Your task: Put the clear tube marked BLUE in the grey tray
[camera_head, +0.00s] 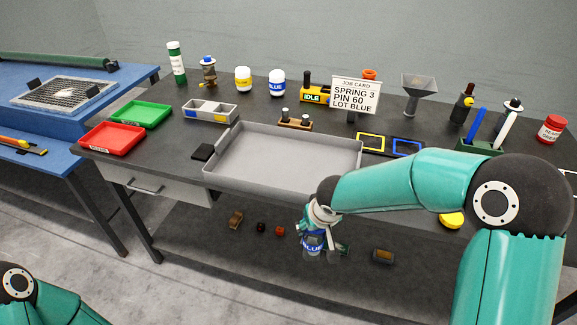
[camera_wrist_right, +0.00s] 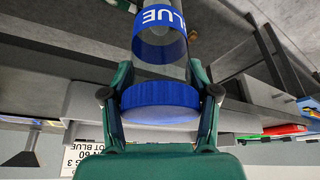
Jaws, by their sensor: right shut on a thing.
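My right gripper (camera_head: 324,222) is shut on the clear tube (camera_head: 314,243), which has a blue band and hangs in front of the bench's front edge in the head view. In the right wrist view the gripper's (camera_wrist_right: 160,68) two fingers close around the blue cap (camera_wrist_right: 160,98), and the band on the tube (camera_wrist_right: 160,35) reads BLUE. The large grey tray (camera_head: 275,155) lies on the dark bench behind the held tube; its inside looks empty. The tube is outside the tray. My left gripper is out of the head view; only part of its arm shows.
A red tray (camera_head: 112,138) and a green tray (camera_head: 141,114) sit at the bench's left. A job card (camera_head: 355,95) stands behind the grey tray. White jars with yellow (camera_head: 243,79) and blue (camera_head: 277,83) labels stand at the back. Small items lie on the shelf below.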

